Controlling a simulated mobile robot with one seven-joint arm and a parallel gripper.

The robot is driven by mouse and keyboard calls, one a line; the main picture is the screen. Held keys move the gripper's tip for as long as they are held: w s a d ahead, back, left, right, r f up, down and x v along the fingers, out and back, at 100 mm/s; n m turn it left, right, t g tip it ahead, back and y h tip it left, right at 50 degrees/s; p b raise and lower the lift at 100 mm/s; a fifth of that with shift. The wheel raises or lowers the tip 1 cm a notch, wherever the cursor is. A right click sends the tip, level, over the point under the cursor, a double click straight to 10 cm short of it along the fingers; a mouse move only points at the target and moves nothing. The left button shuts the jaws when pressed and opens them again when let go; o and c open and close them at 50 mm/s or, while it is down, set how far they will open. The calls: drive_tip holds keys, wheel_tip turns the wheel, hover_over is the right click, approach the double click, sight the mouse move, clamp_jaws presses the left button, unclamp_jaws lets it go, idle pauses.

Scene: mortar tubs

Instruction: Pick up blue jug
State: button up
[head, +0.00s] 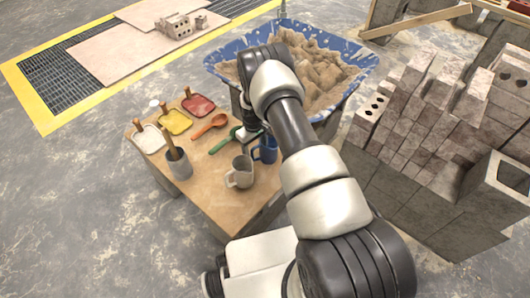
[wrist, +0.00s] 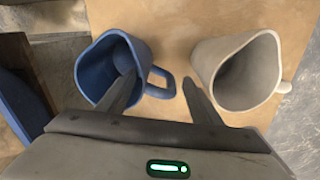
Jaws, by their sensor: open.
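The blue jug (wrist: 108,68) stands on the wooden table, its handle (wrist: 162,83) turned to the right in the wrist view. In the head view the blue jug (head: 266,152) is partly hidden behind my arm. My gripper (wrist: 158,85) is open above it. The left finger overlaps the jug's mouth in the picture, and the right finger lies between the handle and the grey jug. I cannot tell whether either finger touches the jug. In the head view the fingertips are hidden by my arm.
A grey jug (wrist: 238,72) stands close beside the blue one, also in the head view (head: 240,172). The table (head: 215,208) also holds a grey pot (head: 178,164), coloured trays (head: 175,122) and spoons (head: 213,123). A blue tub (head: 346,51) of mortar and stacked bricks (head: 430,120) stand nearby.

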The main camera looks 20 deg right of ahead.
sight(256, 146)
wheel_tip(256, 146, down, 4)
drive_tip(key=shift+d+f+b, duration=0.1)
drive_tip(key=shift+f+b, duration=0.05)
drive_tip(key=shift+b, duration=0.25)
drive_tip(key=c, duration=1.4)
drive_tip(key=shift+r, duration=0.2)
drive_tip(key=shift+r+p, duration=1.25)
drive_tip(key=shift+r, duration=3.55)
drive_tip(key=shift+r, duration=0.1)
